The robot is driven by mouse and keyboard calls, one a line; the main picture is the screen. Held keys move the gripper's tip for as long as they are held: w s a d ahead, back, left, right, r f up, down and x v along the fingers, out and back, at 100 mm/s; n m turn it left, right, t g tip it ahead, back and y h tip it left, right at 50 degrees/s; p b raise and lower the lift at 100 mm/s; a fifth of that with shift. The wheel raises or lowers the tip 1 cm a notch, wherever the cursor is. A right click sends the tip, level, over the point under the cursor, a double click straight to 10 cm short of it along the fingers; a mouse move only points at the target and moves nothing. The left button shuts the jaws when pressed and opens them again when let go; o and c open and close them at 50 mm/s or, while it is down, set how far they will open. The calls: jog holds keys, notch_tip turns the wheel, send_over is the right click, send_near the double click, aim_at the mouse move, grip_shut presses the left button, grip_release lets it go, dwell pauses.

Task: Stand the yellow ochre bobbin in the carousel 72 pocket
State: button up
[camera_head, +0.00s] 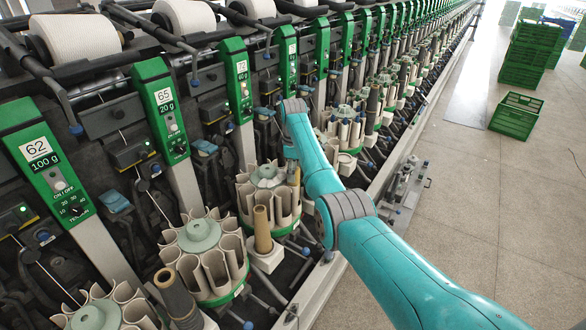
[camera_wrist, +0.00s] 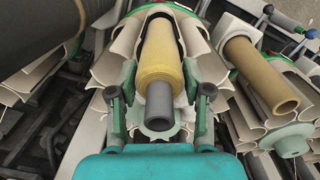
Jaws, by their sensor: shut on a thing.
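The yellow ochre bobbin (camera_wrist: 168,58) is in the middle of the wrist view, with its grey tube end (camera_wrist: 159,98) nearest the camera. My gripper (camera_wrist: 158,92) is shut on it, one finger on each side. Pale curved pocket walls lie around and behind the bobbin. I cannot tell how deep it sits or whether it touches the pocket floor. In the head view my gripper reaches down at the right side of the carousel (camera_head: 268,183) at the foot of the sign that seems to read 72 (camera_head: 242,67). My arm hides part of that carousel.
A tan bobbin (camera_head: 262,229) stands on a pale holder beside the nearer carousel (camera_head: 200,236); a tan bobbin also shows in the wrist view (camera_wrist: 258,73). A dark bobbin (camera_head: 177,296) stands at the lower left. Green crates (camera_head: 516,115) are on the open floor at right.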

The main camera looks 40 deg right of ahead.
jog(key=shift+f, duration=0.85)
jog(key=o, duration=1.1)
notch_tip(320, 180, up, 12)
